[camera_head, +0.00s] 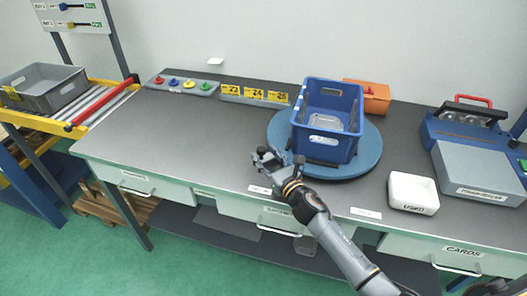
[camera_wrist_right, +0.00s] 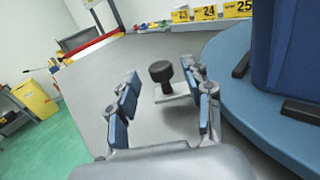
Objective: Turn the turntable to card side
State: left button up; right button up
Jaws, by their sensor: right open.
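The turntable is a round blue disc (camera_head: 368,162) on the grey bench; its edge also shows at the right of the wrist view (camera_wrist_right: 232,85). A blue crate (camera_head: 325,146) stands on it, with a white label on its front and something pale inside. My right gripper (camera_head: 268,156) is open just left of the disc's near-left edge, apart from the crate. In the wrist view its fingers (camera_wrist_right: 163,82) stand on either side of a black knob (camera_wrist_right: 161,72) on a pale grey base. Whether the fingers touch the knob cannot be told. My left gripper is out of view.
A white bin (camera_head: 413,208) and a blue-grey machine (camera_head: 478,172) stand right of the turntable. Behind are an orange box (camera_head: 376,104), yellow number tags (camera_head: 254,94) and a strip of coloured knobs (camera_head: 207,92). The bench's left half is clear.

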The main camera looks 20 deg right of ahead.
jog(key=shift+w+a, duration=0.1)
jog(key=shift+w, duration=0.8)
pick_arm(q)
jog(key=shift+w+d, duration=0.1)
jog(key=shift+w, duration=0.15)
pick_arm(e)
grip_shut()
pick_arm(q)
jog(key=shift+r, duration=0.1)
pick_arm(e)
jog(key=shift+s, duration=0.15)
